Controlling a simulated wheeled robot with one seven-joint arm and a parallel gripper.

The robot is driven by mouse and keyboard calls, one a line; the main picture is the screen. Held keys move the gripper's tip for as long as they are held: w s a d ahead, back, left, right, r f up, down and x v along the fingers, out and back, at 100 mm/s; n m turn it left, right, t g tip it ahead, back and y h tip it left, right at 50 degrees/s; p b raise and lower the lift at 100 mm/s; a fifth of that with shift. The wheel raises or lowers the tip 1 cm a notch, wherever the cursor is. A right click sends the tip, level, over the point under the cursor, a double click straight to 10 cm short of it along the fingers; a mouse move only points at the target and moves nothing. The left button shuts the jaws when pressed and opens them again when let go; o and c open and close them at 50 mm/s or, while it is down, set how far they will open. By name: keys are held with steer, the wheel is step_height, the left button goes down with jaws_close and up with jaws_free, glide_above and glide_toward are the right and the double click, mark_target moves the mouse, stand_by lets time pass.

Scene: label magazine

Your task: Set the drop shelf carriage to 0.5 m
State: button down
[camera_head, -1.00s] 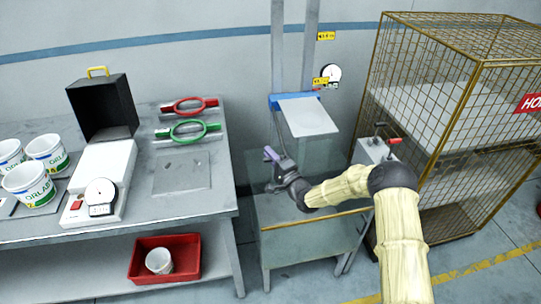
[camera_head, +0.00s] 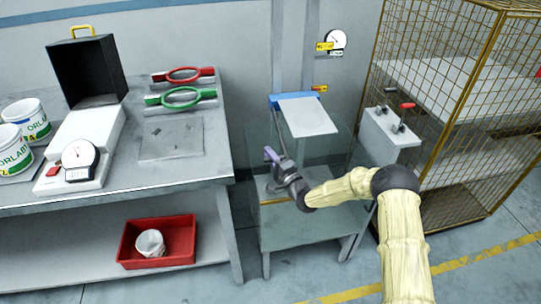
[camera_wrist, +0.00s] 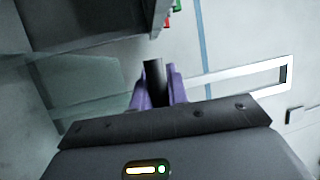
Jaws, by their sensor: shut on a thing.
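The drop shelf carriage appears as a blue bracket (camera_head: 290,98) with a white plate (camera_head: 308,117) in front of two vertical grey rails (camera_head: 294,50). A clear glass-like panel hangs about it. My gripper (camera_head: 271,155), with purple fingers, is below and left of the white plate, over a low grey table (camera_head: 310,225). In the wrist view my gripper (camera_wrist: 158,88) is shut on a dark bar (camera_wrist: 153,72), which stands upright between the fingers. How the bar joins the carriage is hidden. A yellow label (camera_head: 319,88) is beside the rails; its figures are unreadable.
A round dial (camera_head: 336,40) is on the wall above. A grey box with knobs (camera_head: 390,133) and a brass wire cage (camera_head: 455,190) stand at the right. A workbench (camera_head: 188,165) with a scale (camera_head: 82,157) is at the left, a red bin (camera_head: 185,232) beneath it.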

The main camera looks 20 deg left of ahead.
steer(key=shift+f, duration=0.3)
steer(key=c, duration=1.4)
jaws_free()
steer(key=shift+o, duration=0.2)
steer(key=v, duration=1.7)
steer(key=shift+d+b, duration=0.25)
steer(key=shift+b, duration=0.15)
